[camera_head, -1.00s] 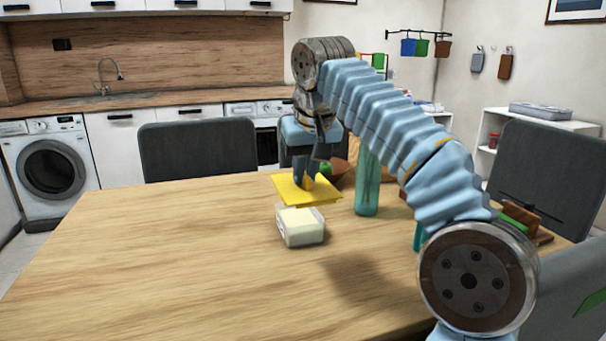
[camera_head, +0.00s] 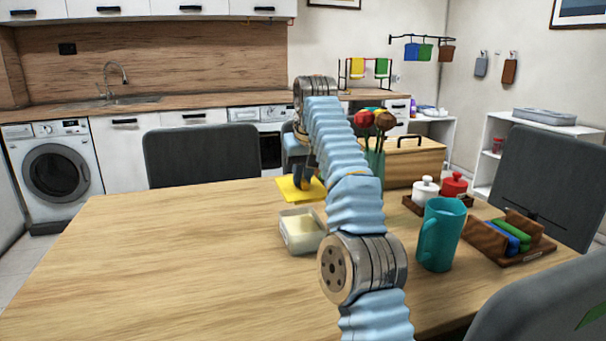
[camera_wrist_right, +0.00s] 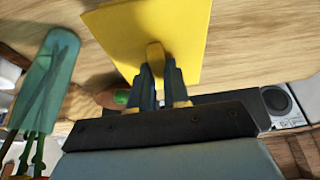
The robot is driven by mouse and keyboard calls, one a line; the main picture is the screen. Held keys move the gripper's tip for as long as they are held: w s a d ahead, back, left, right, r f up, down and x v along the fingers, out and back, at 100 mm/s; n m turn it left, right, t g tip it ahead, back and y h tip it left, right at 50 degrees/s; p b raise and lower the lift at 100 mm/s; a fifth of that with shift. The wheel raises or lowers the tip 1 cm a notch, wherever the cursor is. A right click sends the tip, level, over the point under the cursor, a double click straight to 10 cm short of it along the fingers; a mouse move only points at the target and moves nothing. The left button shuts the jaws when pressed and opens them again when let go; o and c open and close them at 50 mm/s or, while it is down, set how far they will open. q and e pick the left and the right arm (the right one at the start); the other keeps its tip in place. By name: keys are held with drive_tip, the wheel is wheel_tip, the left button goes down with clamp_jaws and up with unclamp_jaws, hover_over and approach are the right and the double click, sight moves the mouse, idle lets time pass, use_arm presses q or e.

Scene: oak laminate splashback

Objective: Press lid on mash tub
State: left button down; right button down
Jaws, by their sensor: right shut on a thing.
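The lid (camera_head: 287,190) is a flat yellow square with a small knob. My right gripper (camera_head: 303,184) is shut on the knob and holds the lid roughly level. The lid also shows in the right wrist view (camera_wrist_right: 135,35), with the gripper's fingers (camera_wrist_right: 160,78) on its knob. The mash tub (camera_head: 304,244) is a clear open box with pale yellow mash, standing on the table. In the head view the lid appears just behind and above the tub, apart from it. The tub does not show in the wrist view. My left gripper is not in view.
On the wooden table (camera_head: 150,260), a teal mug (camera_head: 441,235), a caddy with red and white pots (camera_head: 425,190), a wooden rack (camera_head: 520,240) and a wooden box (camera_head: 415,160) stand to the right. The table's left half is clear.

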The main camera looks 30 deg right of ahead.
wheel_tip(320, 180, down, 6)
drive_tip(key=b, duration=0.5)
drive_tip(key=shift+r, duration=0.1)
drive_tip(key=shift+f+b, duration=0.85)
drive_tip(key=shift+b, duration=0.1)
drive_tip(key=shift+p, duration=0.3)
drive_tip(key=shift+f, duration=0.35)
idle(0.8)
drive_tip(key=shift+f, duration=0.1)
idle(0.8)
drive_tip(key=c, duration=0.5)
unclamp_jaws()
drive_tip(key=shift+c, duration=0.2)
